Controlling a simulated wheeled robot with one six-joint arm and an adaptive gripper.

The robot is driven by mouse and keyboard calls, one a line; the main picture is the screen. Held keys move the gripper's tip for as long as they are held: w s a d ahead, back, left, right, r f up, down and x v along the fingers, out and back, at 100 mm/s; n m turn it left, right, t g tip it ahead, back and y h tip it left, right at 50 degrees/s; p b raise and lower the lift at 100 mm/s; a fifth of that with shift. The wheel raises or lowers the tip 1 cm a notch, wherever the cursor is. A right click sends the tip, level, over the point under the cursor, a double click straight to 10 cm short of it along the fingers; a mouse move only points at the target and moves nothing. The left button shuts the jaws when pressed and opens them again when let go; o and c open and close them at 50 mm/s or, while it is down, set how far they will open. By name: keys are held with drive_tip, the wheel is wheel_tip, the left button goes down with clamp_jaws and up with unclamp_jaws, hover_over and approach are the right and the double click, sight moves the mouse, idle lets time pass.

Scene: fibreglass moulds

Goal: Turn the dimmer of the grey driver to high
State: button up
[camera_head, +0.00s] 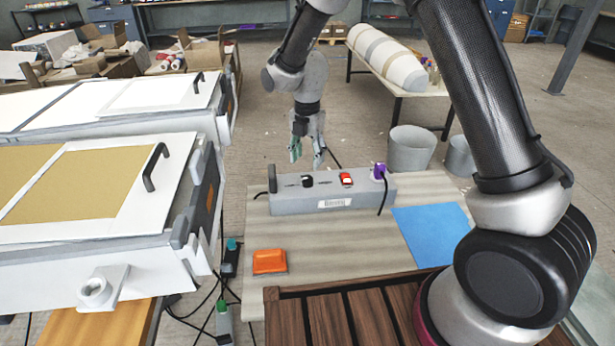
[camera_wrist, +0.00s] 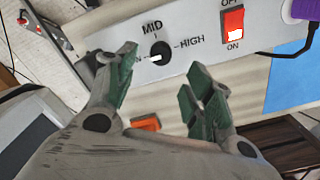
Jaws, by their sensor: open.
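The grey driver (camera_head: 290,203) is a long box on the table, with a black dimmer knob (camera_head: 307,181) on top. In the wrist view the knob (camera_wrist: 160,48) sits between a MID mark above it and a HIGH mark to its right. My gripper (camera_head: 308,155) points down just behind the driver in the head view. In the wrist view its green-padded fingers (camera_wrist: 158,78) are open and empty, apart on either side of the knob's lower area. Contact is not visible.
A red rocker switch (camera_head: 346,179) marked OFF and ON and a purple plug (camera_head: 380,172) with a black cable sit right of the knob. An orange object (camera_head: 268,262) and a blue sheet (camera_head: 435,235) lie on the table (camera_head: 340,250). White moulds (camera_head: 120,240) stand left.

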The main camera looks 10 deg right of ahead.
sight(307, 178)
wheel_tip(307, 178, down, 8)
drive_tip(key=shift+r, duration=0.2)
drive_tip(key=c, duration=1)
